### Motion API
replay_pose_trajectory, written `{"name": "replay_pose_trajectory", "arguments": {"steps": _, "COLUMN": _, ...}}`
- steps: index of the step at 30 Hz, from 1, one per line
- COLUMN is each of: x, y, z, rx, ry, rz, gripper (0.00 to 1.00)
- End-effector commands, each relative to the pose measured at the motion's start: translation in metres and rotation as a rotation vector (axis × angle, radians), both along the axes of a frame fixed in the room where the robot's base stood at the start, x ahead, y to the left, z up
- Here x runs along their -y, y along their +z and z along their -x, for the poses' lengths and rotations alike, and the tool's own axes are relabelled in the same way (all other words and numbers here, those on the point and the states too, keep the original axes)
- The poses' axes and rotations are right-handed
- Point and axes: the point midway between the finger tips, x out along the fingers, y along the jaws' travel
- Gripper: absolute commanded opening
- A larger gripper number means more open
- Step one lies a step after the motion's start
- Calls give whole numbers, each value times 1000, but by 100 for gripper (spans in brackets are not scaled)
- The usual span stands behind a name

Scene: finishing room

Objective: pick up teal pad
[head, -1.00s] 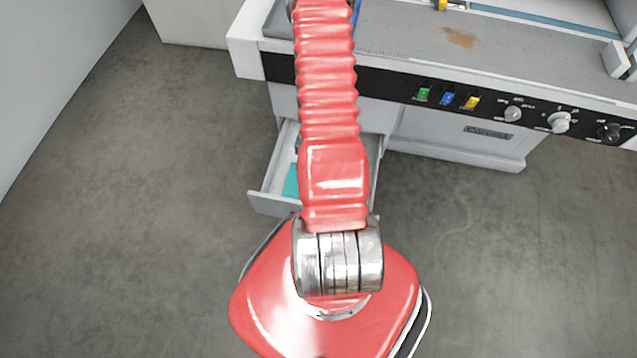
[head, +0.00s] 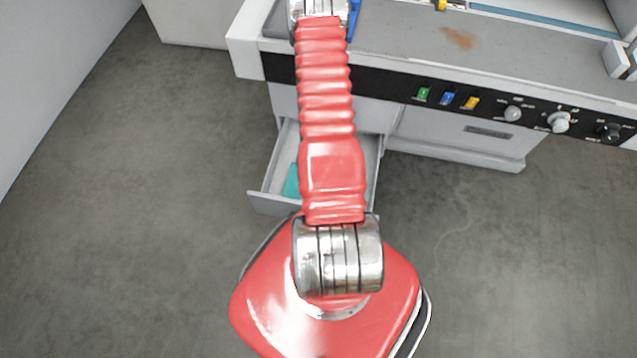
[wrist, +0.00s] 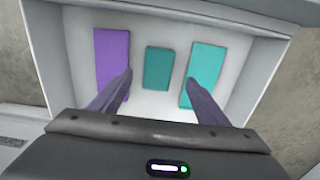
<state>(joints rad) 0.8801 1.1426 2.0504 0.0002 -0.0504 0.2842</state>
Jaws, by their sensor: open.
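The open drawer (wrist: 268,60) holds a long purple piece (wrist: 111,62) at left, a shorter, darker teal block (wrist: 158,68) in the middle and a longer, lighter teal pad (wrist: 204,72) at right. They lie apart on its pale floor. My gripper (wrist: 160,78) is open and points into the drawer. Its left fingertip overlaps the purple piece in the picture and its right one the lighter teal pad, with the middle block between them. Contact cannot be told. In the head view, a teal patch (head: 291,182) shows in the drawer beside my arm, which hides most of the inside.
The drawer (head: 273,204) sticks out from the grey machine cabinet (head: 450,140), below its control panel with coloured switches and knobs. Drawer walls surround the pieces. Open concrete floor (head: 150,220) lies left of the drawer, with more at right.

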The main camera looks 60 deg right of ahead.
Motion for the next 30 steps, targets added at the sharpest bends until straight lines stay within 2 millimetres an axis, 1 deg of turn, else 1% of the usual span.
{"name": "replay_pose_trajectory", "arguments": {"steps": 4, "x": 0, "y": -9, "z": 0, "rx": 0, "ry": 0, "rz": 0, "gripper": 69}}
{"name": "replay_pose_trajectory", "arguments": {"steps": 17, "x": 1, "y": -12, "z": 0, "rx": 0, "ry": 1, "rz": 1, "gripper": 69}}
{"name": "replay_pose_trajectory", "arguments": {"steps": 20, "x": 2, "y": -19, "z": 1, "rx": 0, "ry": 0, "rz": 1, "gripper": 69}}
{"name": "replay_pose_trajectory", "arguments": {"steps": 30, "x": 6, "y": -53, "z": 3, "rx": 0, "ry": 1, "rz": 0, "gripper": 69}}
